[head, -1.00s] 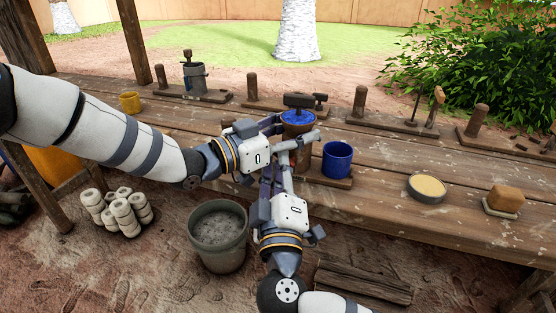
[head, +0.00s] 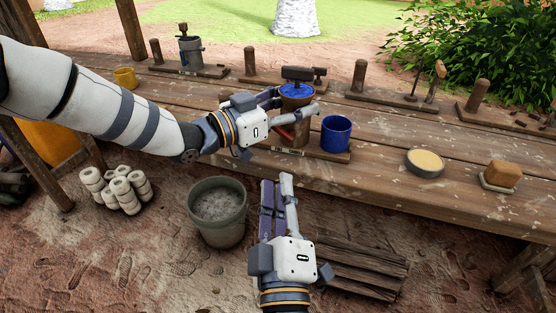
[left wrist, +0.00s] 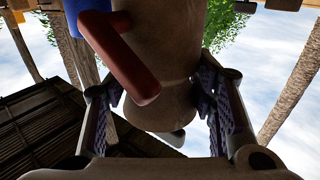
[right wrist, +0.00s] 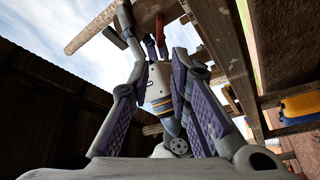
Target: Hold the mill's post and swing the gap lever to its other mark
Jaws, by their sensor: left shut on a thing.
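The mill (head: 297,104) stands on its wooden base (head: 325,153) near the bench's front edge, with blue stuff in its top. My left gripper (head: 292,109) is shut around the mill's post, which shows between its fingers in the left wrist view (left wrist: 170,45). The red gap lever (head: 284,132) sticks out low on the post, partly behind the left gripper. It shows large in the left wrist view (left wrist: 124,62). I cannot tell which mark it points at. My right gripper (head: 277,180) is open and empty, in front of and below the bench edge, apart from the lever.
A blue cup (head: 336,135) stands right of the mill. A bowl of yellow stuff (head: 425,162) and a brown block (head: 503,174) lie further right. A grey bucket (head: 217,212) and stacked pale rolls (head: 117,190) are on the ground. Wooden stands line the bench's back.

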